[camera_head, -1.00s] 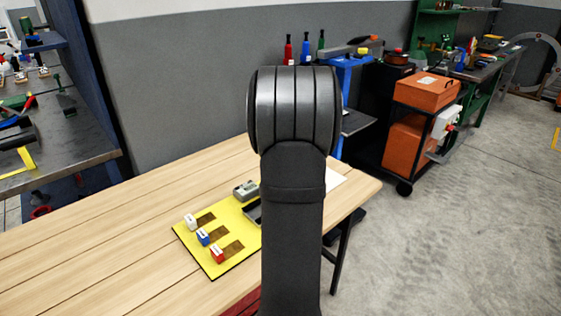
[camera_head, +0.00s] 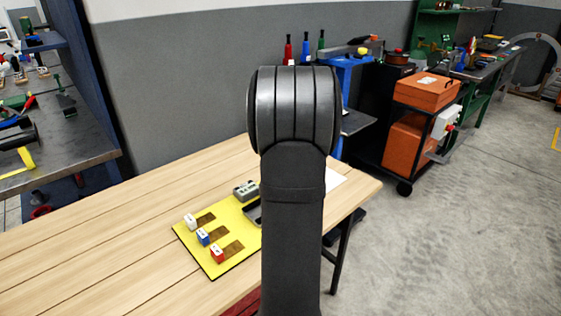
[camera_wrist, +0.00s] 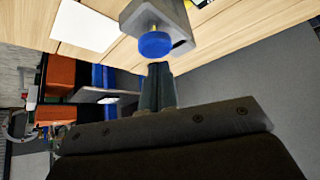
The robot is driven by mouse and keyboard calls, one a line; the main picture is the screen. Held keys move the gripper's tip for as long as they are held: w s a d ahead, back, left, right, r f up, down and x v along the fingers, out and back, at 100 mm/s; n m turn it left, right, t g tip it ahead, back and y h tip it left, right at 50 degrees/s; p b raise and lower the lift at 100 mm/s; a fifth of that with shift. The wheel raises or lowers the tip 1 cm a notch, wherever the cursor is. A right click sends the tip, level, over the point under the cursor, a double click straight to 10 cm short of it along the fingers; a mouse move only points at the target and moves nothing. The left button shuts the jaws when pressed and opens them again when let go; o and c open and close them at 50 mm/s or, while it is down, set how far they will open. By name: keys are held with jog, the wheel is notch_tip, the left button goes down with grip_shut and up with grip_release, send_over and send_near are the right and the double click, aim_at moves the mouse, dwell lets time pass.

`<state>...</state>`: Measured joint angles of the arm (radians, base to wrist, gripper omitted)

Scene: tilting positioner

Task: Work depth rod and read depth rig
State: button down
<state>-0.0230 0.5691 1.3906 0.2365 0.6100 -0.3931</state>
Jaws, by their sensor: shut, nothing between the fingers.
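In the wrist view, a grey block (camera_wrist: 176,22) carries a short brass-coloured rod (camera_wrist: 154,29) with a round blue knob (camera_wrist: 154,45) on its end. I take this to be the depth rod on its rig. My gripper (camera_wrist: 160,67) is shut and empty, its fingertips just short of the blue knob in the picture. I cannot tell whether they touch it. In the head view my arm hides the gripper, the knob and most of this rig.
A yellow board (camera_head: 218,262) on the wooden table (camera_head: 110,265) bears white (camera_head: 190,221), blue (camera_head: 203,236) and red (camera_head: 217,255) blocks, beside a small grey device (camera_head: 246,190). A white sheet (camera_wrist: 84,26) lies near the rig. The table's left part is clear.

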jog(key=shift+r, duration=2.4)
jog(key=shift+f, duration=0.15)
jog(key=shift+f, duration=2.75)
